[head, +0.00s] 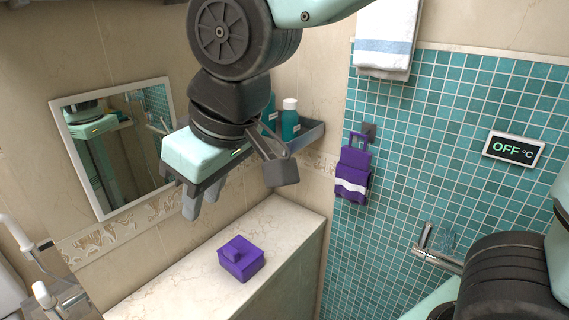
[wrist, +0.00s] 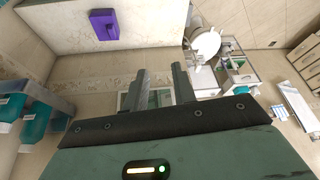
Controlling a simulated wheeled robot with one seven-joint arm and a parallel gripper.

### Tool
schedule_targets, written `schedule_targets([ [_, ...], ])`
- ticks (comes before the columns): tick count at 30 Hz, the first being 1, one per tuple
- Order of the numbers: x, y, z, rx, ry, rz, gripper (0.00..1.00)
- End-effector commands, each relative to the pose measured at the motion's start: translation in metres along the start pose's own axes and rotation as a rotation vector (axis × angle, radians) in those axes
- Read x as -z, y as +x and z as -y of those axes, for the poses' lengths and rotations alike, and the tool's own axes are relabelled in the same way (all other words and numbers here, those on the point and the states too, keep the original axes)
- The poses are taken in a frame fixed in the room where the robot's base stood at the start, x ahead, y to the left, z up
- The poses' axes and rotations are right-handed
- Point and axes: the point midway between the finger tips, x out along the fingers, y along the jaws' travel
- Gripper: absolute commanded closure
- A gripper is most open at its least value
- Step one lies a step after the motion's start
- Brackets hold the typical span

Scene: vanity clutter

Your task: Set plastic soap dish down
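A purple box-shaped thing (head: 241,262) with a small raised block on top rests upright on the marble counter; I take it to be the plastic soap dish. It also shows at the top left of the wrist view (wrist: 103,25). My gripper (head: 201,198) is up in the air above the counter, apart from the purple dish and to its upper left in the head view. In the wrist view its two grey fingers (wrist: 160,86) stand apart with nothing between them.
The marble counter (head: 190,275) is bare around the dish. A mirror (head: 112,150) hangs on the wall behind my gripper. A corner shelf (head: 308,134) holds teal bottles (head: 290,120). A purple hanging item (head: 353,172) and towel (head: 386,40) are on the tiled wall.

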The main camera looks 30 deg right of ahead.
Motion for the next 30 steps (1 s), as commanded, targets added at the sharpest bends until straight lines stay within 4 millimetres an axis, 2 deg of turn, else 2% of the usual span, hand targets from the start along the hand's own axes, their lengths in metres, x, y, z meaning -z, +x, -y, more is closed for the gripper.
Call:
schedule_targets([
  [1,-0.037,0.019,0.005,0.013,-0.013,0.092,0.73],
  [3,-0.081,0.037,0.011,0.028,-0.028,0.194,0.73],
  [6,-0.127,0.05,0.015,0.042,-0.044,0.298,0.73],
  [9,-0.152,0.054,0.017,0.048,-0.052,0.352,0.73],
  [12,-0.16,0.055,0.017,0.051,-0.054,0.369,0.73],
  [22,-0.159,0.055,0.017,0.05,-0.054,0.367,0.73],
  [26,-0.168,0.077,0.017,0.05,-0.054,0.367,0.73],
  [30,-0.182,0.11,0.016,0.049,-0.056,0.368,0.73],
])
